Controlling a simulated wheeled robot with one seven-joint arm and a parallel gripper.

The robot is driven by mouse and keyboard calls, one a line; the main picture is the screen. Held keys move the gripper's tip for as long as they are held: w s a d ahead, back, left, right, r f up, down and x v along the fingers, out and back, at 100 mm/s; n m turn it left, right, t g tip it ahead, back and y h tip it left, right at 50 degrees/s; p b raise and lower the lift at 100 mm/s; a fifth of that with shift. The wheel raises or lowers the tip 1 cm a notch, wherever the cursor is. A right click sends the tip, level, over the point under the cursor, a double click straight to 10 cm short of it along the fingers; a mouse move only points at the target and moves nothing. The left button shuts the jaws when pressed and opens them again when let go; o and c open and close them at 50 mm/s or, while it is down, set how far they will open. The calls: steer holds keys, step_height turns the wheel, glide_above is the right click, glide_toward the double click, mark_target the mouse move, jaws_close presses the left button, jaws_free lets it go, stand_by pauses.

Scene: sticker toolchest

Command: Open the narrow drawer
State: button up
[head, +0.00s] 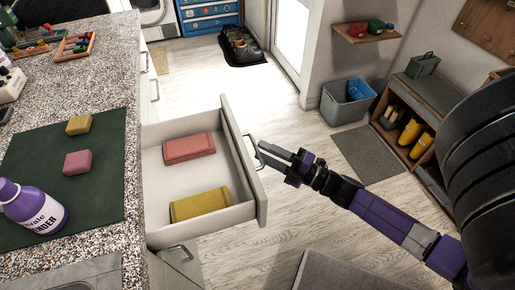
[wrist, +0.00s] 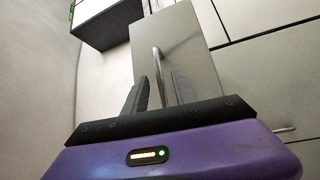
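A white drawer (head: 236,150) under the counter stands pulled out. It holds a folded pink cloth (head: 189,148) and a folded yellow cloth (head: 200,204). Its front has a metal bar handle (head: 257,153). My gripper (head: 263,151) is at this handle, outside the drawer front. In the wrist view the handle (wrist: 158,68) runs between the two fingers of my gripper (wrist: 160,88). The fingers stand apart with a gap around the bar, and I see no clear contact. I cannot tell from its looks whether this is the narrow drawer.
The speckled counter (head: 100,85) at left bears a green mat (head: 110,190), two sponges and a purple-white bottle (head: 35,205). Another handle (head: 180,250) shows below the drawer. A grey bin (head: 347,101) and a low shelf (head: 425,105) stand at right. The floor beyond the drawer is mostly clear.

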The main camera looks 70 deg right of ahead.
steer(key=shift+s+a+f, duration=0.1)
steer(key=shift+s+f, duration=0.1)
steer(key=shift+s, duration=0.95)
steer(key=shift+s+f, duration=0.15)
steer(key=shift+s, duration=1)
steer(key=shift+s, duration=0.1)
